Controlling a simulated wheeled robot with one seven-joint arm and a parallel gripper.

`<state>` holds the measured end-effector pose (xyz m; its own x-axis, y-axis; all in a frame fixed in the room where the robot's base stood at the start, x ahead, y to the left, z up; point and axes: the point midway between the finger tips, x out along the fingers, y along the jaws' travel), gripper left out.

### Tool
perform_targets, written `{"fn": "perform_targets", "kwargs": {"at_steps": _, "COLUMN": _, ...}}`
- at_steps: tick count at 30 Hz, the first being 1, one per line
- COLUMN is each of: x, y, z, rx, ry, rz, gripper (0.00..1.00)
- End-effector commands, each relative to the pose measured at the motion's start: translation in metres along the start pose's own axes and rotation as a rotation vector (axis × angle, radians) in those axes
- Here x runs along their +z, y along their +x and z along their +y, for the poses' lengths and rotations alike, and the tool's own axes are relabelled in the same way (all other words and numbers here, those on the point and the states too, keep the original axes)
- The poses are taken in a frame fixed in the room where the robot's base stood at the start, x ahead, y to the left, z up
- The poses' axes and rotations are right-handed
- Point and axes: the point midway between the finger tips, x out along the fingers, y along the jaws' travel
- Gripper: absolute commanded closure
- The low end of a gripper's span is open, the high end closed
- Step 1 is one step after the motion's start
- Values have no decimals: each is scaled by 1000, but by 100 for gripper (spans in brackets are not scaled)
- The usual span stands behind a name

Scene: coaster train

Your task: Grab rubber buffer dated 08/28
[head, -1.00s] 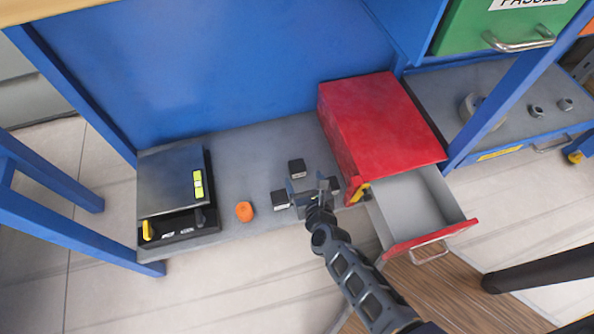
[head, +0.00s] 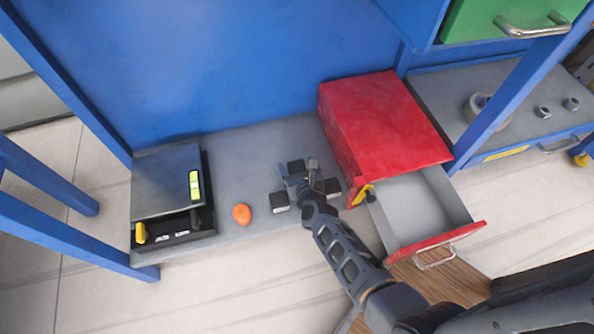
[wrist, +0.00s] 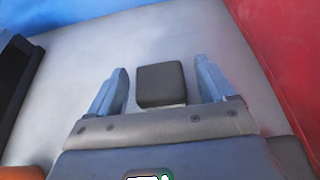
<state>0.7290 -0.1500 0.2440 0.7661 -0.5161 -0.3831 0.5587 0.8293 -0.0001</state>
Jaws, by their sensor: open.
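Several small dark blocks, likely the rubber buffers, sit on the grey shelf. In the head view the back block (head: 296,166) is at my gripper's fingertips, the left block (head: 279,202) lies in front and to the left, and the right block (head: 332,187) is beside my gripper's right side, partly hidden. My gripper (head: 299,168) is open. In the wrist view my gripper (wrist: 161,68) has its two fingers on either side of one dark block (wrist: 160,84), with gaps on both sides. No date is legible on any block.
A red cabinet (head: 380,120) with an open, empty drawer (head: 425,205) stands close on the right. An orange piece (head: 242,214) and a black case (head: 165,185) are to the left. A blue panel (head: 200,75) rises behind.

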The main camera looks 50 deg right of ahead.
Motion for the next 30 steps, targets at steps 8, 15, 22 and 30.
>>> {"fn": "perform_targets", "kwargs": {"at_steps": 8, "x": 0, "y": 2, "z": 0, "rx": 1, "ry": -1, "rz": 0, "gripper": 17}}
{"fn": "perform_targets", "kwargs": {"at_steps": 15, "x": 0, "y": 2, "z": 0, "rx": 0, "ry": 0, "rz": 0, "gripper": 36}}
{"fn": "perform_targets", "kwargs": {"at_steps": 22, "x": 0, "y": 2, "z": 0, "rx": 0, "ry": 0, "rz": 0, "gripper": 58}}
{"fn": "perform_targets", "kwargs": {"at_steps": 30, "x": 0, "y": 2, "z": 0, "rx": 0, "ry": 0, "rz": -1, "gripper": 78}}
